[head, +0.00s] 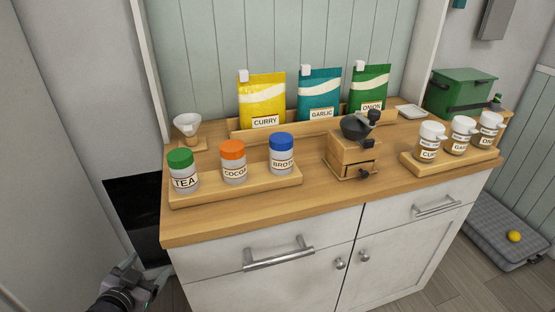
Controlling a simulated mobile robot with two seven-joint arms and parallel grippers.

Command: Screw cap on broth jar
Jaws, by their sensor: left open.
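The broth jar (283,164) stands upright at the right end of a low wooden tray (236,191) on the counter. A blue cap (281,141) sits on top of it; I cannot tell whether it is screwed tight. The cocoa jar (233,174) with an orange cap and the tea jar (184,182) with a green cap stand to its left on the same tray. My left gripper (147,270) is open and empty at the lower left, below the counter edge and well away from the jars. My right gripper is not in view.
A wooden grinder (352,158) stands right of the tray. Behind are curry (262,98), garlic (319,93) and onion (369,89) pouches in a wooden rack. A white cone (187,123) stands at back left. Shakers stand on a right-hand tray (424,165). The front counter strip is clear.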

